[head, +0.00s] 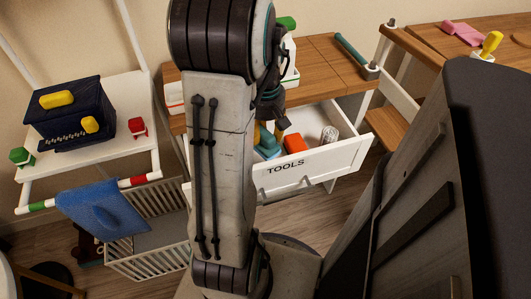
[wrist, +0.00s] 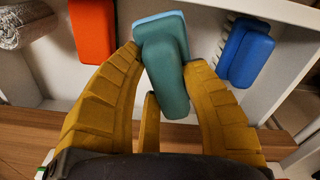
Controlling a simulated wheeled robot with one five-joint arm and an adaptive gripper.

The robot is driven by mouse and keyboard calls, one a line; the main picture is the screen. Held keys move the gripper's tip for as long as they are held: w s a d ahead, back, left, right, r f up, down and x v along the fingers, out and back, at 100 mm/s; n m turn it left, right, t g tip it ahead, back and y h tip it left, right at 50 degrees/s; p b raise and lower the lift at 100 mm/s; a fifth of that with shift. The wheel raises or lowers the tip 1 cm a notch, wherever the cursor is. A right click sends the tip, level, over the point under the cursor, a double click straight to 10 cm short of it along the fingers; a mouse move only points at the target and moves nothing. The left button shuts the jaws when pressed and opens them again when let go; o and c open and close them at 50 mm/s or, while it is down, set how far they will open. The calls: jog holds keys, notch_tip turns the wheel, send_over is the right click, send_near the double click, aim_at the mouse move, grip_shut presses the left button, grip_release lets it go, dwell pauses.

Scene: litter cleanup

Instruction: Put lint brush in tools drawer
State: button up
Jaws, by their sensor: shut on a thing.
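The tools drawer (head: 330,160), white and labelled TOOLS, is pulled open below the wooden counter in the head view. My gripper (head: 270,130) is over the drawer, partly hidden behind my arm. In the wrist view, my gripper (wrist: 163,60) has its yellow fingers shut on the lint brush (wrist: 168,80), a teal handle with a light blue head. The brush also shows low at the drawer in the head view (head: 268,148). I cannot tell whether it touches the drawer floor. The white drawer interior (wrist: 205,30) lies behind it in the wrist view.
An orange block (head: 294,143) and a clear ribbed item (head: 329,135) lie in the drawer. A blue brush (wrist: 245,52) lies right of the lint brush in the wrist view. A white basket (head: 150,265) stands left of the drawer. A dark panel (head: 430,180) fills the right.

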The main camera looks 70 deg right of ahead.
aim_at(265, 129)
jog(key=shift+f+b, duration=1.05)
jog(key=shift+f, duration=2.2)
jog(key=shift+f, duration=0.15)
jog(key=o, duration=1.2)
notch_tip(265, 129, up, 12)
jog(key=p, duration=0.6)
jog(key=shift+a, duration=0.1)
